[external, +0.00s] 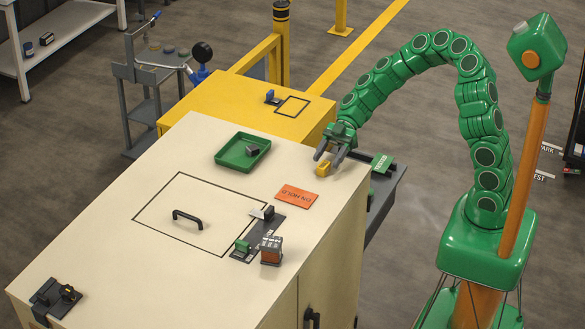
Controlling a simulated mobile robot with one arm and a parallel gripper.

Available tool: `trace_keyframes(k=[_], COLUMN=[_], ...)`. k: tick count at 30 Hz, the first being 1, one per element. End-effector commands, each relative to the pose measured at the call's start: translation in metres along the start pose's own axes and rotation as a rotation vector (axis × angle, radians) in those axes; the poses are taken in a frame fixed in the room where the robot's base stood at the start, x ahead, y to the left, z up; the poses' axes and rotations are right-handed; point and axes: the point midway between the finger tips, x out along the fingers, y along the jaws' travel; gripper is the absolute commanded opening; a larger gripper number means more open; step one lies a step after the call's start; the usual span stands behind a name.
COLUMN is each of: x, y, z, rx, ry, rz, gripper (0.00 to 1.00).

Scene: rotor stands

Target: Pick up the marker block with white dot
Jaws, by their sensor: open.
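My gripper (328,158) is at the right edge of the cream cabinet top, pointing down, with its two grey fingers apart. A small yellow block (323,169) lies just below the fingertips; I cannot tell whether the fingers touch or straddle it. A dark block (252,150) sits inside the green tray (233,164). No white dot can be made out on either block at this size, so I cannot tell which is the marker block.
An orange sign (297,196) lies on the cabinet top (120,225), near a dark stand (258,235) with a green block and a brown box (271,251). A black handle (187,217) rises from the top. A yellow cabinet (215,100) adjoins behind.

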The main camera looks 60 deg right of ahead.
Motion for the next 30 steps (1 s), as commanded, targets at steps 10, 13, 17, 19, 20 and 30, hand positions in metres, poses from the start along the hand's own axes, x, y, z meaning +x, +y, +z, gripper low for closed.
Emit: trace_keyframes(k=[10,13,17,19,20,30], x=[0.034,0.034,0.034,0.034,0.034,0.034], y=[0.0,0.0,0.0,0.0,0.0,0.0], z=[0.003,0.002,0.002,0.002,0.002,0.002], rx=[0.001,0.001,0.0,0.0,0.0,0.0], ry=[-0.002,-0.002,-0.002,-0.002,-0.002,-0.002], rz=[0.0,0.001,0.001,0.001,0.001,0.001], gripper=[0.6,0.6,0.6,0.49,0.44,0.03])
